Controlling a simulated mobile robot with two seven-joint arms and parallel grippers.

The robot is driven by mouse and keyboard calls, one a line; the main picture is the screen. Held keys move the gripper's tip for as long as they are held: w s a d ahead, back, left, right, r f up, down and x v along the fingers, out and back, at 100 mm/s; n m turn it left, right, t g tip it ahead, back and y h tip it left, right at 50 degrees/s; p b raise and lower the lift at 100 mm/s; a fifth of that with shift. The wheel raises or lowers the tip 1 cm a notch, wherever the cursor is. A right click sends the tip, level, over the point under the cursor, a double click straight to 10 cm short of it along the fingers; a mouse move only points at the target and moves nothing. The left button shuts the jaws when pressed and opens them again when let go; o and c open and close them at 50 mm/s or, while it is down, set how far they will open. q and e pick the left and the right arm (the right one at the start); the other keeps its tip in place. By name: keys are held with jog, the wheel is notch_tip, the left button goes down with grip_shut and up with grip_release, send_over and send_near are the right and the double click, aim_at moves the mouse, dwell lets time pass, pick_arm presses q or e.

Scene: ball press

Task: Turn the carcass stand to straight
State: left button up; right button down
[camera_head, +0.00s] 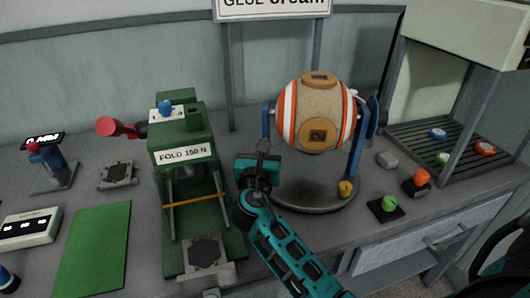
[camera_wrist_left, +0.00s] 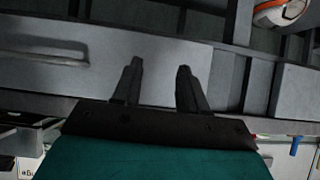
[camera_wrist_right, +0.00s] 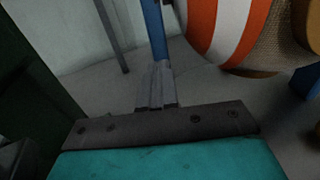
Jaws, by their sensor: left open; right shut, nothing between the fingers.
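The carcass stand has a round grey base (camera_head: 310,200) and two blue uprights (camera_head: 357,150). It carries a ball-shaped carcass (camera_head: 300,115) with orange and white stripes and tan caps. My right gripper (camera_head: 262,148) is shut and empty, at the stand's left blue upright. In the right wrist view the shut fingers (camera_wrist_right: 157,85) line up with that upright (camera_wrist_right: 154,30); I cannot tell whether they touch it. The striped carcass (camera_wrist_right: 235,30) is just right of them. My left gripper (camera_wrist_left: 159,68) is open and empty, facing a grey drawer front; it is outside the head view.
A green press (camera_head: 180,150) labelled "FOLD 150 N" stands close left of my right gripper. A yellow knob (camera_head: 345,188) sits at the base's front right. Green (camera_head: 389,203) and orange (camera_head: 421,177) buttons and a slatted rack (camera_head: 460,150) are further right.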

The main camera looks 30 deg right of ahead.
jog(key=w+d+m+g+h+p, duration=0.1)
jog(key=w+d+p, duration=0.1)
jog(key=w+d, duration=0.2)
jog(key=w, duration=0.3)
dwell(0.3)
jog(key=shift+d, duration=0.1)
dwell(0.4)
